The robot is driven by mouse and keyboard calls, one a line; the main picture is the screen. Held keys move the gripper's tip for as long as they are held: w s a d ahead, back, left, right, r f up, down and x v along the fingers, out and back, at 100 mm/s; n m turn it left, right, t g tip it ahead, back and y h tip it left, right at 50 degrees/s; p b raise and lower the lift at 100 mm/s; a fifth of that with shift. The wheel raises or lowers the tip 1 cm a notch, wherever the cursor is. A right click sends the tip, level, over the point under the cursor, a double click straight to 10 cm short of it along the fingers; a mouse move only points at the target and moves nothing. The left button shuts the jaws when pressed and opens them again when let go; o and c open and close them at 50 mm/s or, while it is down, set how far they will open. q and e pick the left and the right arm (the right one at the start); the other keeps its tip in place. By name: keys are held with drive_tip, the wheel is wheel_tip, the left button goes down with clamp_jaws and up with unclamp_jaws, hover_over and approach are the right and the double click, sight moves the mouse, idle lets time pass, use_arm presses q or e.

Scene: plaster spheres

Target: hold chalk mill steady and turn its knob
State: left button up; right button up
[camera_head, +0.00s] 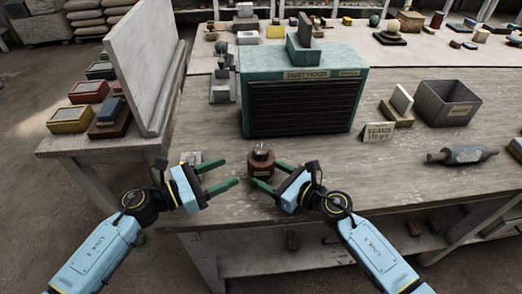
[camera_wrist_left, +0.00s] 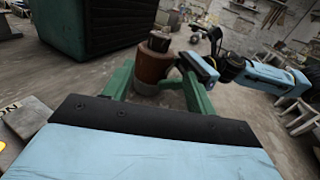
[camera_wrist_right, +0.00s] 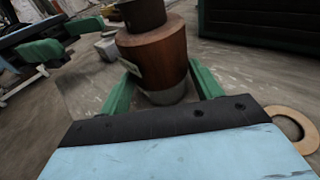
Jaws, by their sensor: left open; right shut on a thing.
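The chalk mill (camera_head: 262,167) is a small reddish-brown wooden body standing upright near the front edge of the bench. Its darker knob (camera_head: 261,150) is on top. My right gripper (camera_head: 268,178) is shut on the mill's body, with a green finger on either side in the right wrist view, where the mill (camera_wrist_right: 155,62) fills the middle. My left gripper (camera_head: 224,176) is open and empty, a short way left of the mill. In the left wrist view the mill (camera_wrist_left: 153,62) stands beyond the left fingertips, with its knob (camera_wrist_left: 159,42) clear.
A green dust hood (camera_head: 303,105) stands behind the mill. A small grey block (camera_head: 192,158) lies behind my left gripper. A grey bin (camera_head: 446,103), a sign (camera_head: 378,132) and a grey roller (camera_head: 462,154) are at the right. An upright board (camera_head: 145,70) bounds the left.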

sight(254, 154)
use_arm(q)
drive_tip(key=shift+n+t+y, duration=0.3)
drive_tip(key=shift+t+y, duration=0.1)
drive_tip(key=shift+t, duration=0.4)
drive_tip(key=x, duration=0.7)
drive_tip(key=r+x, duration=0.1)
drive_tip(key=x, duration=0.3)
drive_tip(key=shift+s+d+r, duration=0.15)
drive_tip(key=shift+s+d, duration=0.05)
drive_tip(key=shift+d, duration=0.25)
drive_tip(key=c, duration=1)
drive_tip(key=shift+m+g+h, duration=0.6)
drive_tip(key=shift+m+g, duration=0.2)
drive_tip(key=shift+g, duration=0.3)
